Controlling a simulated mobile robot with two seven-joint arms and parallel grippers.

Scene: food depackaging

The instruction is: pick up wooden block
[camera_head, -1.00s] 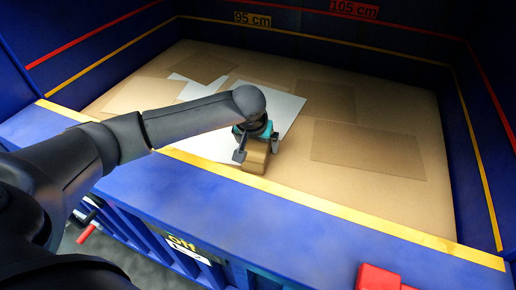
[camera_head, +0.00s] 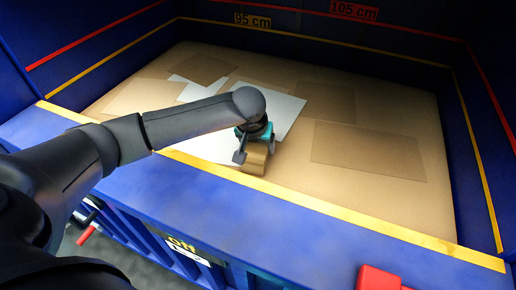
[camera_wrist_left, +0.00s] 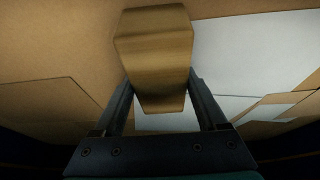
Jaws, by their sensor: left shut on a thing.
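The wooden block (camera_head: 253,161) is brown with a visible grain. It is at the near side of the cardboard-covered floor of the blue bin, close to the yellow-edged front wall. My left gripper (camera_head: 256,152) reaches down over the front wall and is shut on the block, with one finger on each side. In the left wrist view the block (camera_wrist_left: 155,55) sits between the two fingers (camera_wrist_left: 160,95) and sticks out past their tips. I cannot tell whether the block touches the floor. My right gripper is not in view.
The blue bin's front wall (camera_head: 330,222) has a yellow edge and runs under my left arm. Flat cardboard (camera_head: 368,150) and white sheets (camera_head: 287,108) cover the bin floor. A red object (camera_head: 380,278) is at the bottom right. The floor right of the block is clear.

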